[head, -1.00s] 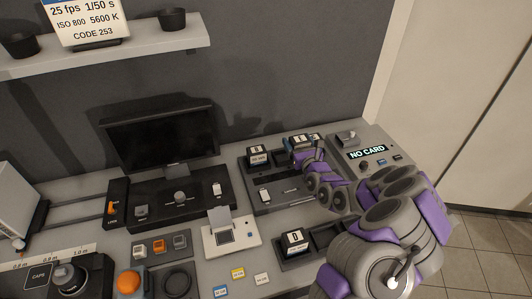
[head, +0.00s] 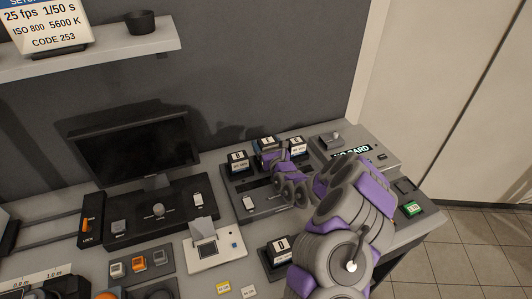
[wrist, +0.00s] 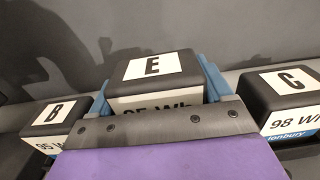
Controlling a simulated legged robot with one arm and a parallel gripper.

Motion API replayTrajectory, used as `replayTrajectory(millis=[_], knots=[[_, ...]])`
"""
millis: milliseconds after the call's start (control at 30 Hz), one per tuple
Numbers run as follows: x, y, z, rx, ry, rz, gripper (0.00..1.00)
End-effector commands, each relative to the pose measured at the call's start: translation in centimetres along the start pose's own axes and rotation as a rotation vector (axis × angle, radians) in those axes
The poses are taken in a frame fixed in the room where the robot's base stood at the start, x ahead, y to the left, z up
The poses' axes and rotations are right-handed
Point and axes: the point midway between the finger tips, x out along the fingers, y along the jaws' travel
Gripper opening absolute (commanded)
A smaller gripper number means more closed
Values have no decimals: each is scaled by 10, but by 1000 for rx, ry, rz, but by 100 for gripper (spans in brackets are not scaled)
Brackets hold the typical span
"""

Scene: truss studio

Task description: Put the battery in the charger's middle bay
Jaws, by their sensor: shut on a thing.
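The charger (head: 270,204) is a dark unit on the desk, with a row of bays along its back. Battery E (head: 267,143), a dark block with a white label, stands upright in the middle of the row, between battery B (head: 238,162) on the left and battery C (head: 297,146) on the right. My gripper (head: 275,153) is shut on battery E, and blue finger pads flank it in the wrist view (wrist: 158,85). E's top looks slightly higher than its neighbours. Its lower end and the middle bay are hidden, so I cannot tell whether it is seated.
Battery D (head: 280,246) sits in a dark tray in front of the charger. A unit with a partly hidden display (head: 350,152) stands right of the charger. A monitor (head: 133,150) and a control panel (head: 160,220) are to the left.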

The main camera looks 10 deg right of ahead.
Motion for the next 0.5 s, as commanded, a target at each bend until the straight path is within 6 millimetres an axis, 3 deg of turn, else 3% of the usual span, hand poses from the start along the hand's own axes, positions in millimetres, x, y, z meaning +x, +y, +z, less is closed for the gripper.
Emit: replayTrajectory(millis=[233, 500], knots=[[0, 0, -32, -1, -2, 1, 24], [0, 0, -32, 0, -3, 0, 24]])
